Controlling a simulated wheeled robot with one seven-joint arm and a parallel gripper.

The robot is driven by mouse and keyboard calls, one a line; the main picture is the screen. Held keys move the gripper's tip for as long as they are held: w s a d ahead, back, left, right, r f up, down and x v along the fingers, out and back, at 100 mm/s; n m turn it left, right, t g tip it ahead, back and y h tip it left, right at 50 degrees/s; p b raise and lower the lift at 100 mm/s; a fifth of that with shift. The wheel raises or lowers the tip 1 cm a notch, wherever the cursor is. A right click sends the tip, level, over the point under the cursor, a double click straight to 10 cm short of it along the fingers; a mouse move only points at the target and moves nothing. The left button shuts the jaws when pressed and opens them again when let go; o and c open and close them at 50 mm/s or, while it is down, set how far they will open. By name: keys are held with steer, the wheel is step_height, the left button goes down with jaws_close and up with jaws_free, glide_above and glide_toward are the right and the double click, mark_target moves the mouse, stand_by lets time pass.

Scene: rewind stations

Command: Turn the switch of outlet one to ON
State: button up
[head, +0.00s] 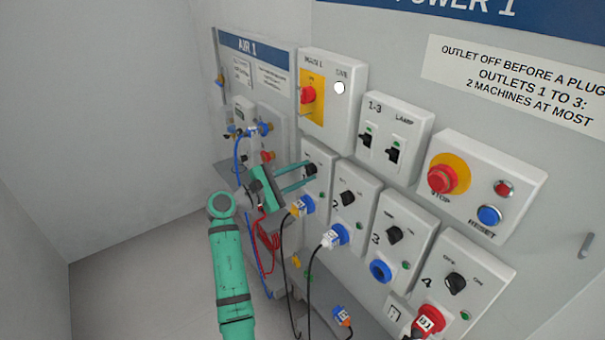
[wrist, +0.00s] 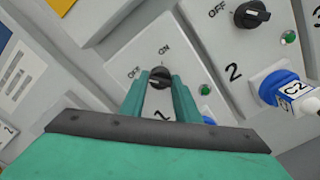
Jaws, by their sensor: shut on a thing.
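The outlet one switch is a black rotary knob (head: 311,170) on a light grey box. It also shows in the wrist view (wrist: 160,75), with OFF printed on its left and ON at its upper right. My gripper (head: 309,172) is shut on this knob, one green finger on each side, as the wrist view also shows (wrist: 161,82). The fingers partly hide the knob, so I cannot tell clearly which label it points to. A blue socket with a plug (head: 302,206) sits below the knob on the same box.
Outlet two's knob (head: 347,198) and its plugged socket (head: 335,236) are close on the right. Outlet three (head: 394,235) and outlet four (head: 456,283) follow. The yellow-backed red main switch (head: 308,95) is above. Cables hang below the outlets. Free floor lies left.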

steer(key=m, duration=0.8)
steer(key=shift+m, duration=0.4)
steer(key=m, duration=0.3)
steer(key=shift+m, duration=2.5)
steer(key=o, duration=1)
